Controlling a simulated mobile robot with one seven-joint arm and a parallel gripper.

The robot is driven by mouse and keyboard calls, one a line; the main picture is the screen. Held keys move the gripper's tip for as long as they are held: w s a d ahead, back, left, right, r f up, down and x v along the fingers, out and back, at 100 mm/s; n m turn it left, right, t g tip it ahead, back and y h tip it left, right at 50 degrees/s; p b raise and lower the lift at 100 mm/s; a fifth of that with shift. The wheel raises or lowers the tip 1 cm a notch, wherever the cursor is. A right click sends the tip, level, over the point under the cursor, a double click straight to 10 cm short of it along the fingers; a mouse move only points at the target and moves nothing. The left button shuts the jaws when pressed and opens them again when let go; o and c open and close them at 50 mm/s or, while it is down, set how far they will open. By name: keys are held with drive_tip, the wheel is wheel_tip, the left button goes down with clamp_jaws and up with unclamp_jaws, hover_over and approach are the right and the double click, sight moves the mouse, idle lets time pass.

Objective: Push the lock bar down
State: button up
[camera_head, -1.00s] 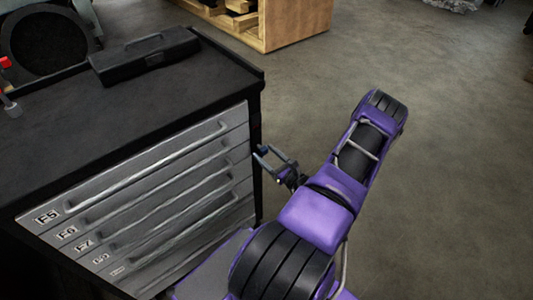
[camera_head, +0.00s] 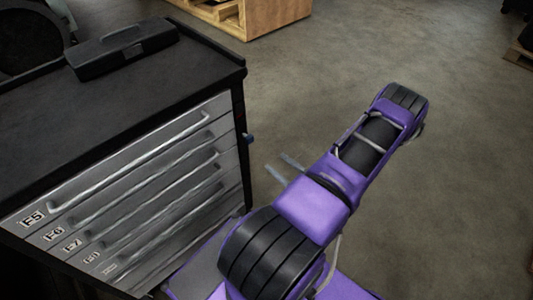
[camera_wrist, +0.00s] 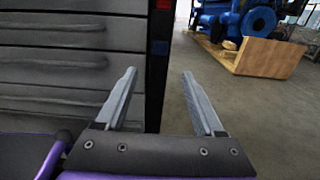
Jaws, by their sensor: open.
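A black tool cabinet (camera_head: 110,120) with grey drawers stands at the left in the head view. A narrow black upright bar (camera_wrist: 157,95) runs beside the drawer fronts in the wrist view, probably the lock bar. It carries a blue piece (camera_wrist: 160,47) and a red piece (camera_wrist: 163,5) above it. A blue piece also shows at the cabinet's right edge in the head view (camera_head: 248,138). My gripper (camera_head: 273,161) is open and empty, just right of the cabinet and apart from it. In the wrist view, its fingers (camera_wrist: 159,72) point toward the upright, below the blue piece.
A black case (camera_head: 125,48) lies on the cabinet top. A wooden crate (camera_head: 270,15) stands on the floor behind; the wrist view shows a blue engine (camera_wrist: 235,20) there. The concrete floor right of my arm is clear.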

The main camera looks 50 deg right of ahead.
drive_tip(key=shift+s+a, duration=0.15)
drive_tip(key=shift+s, duration=0.85)
drive_tip(key=shift+s+a, duration=0.1)
drive_tip(key=shift+s, duration=0.9)
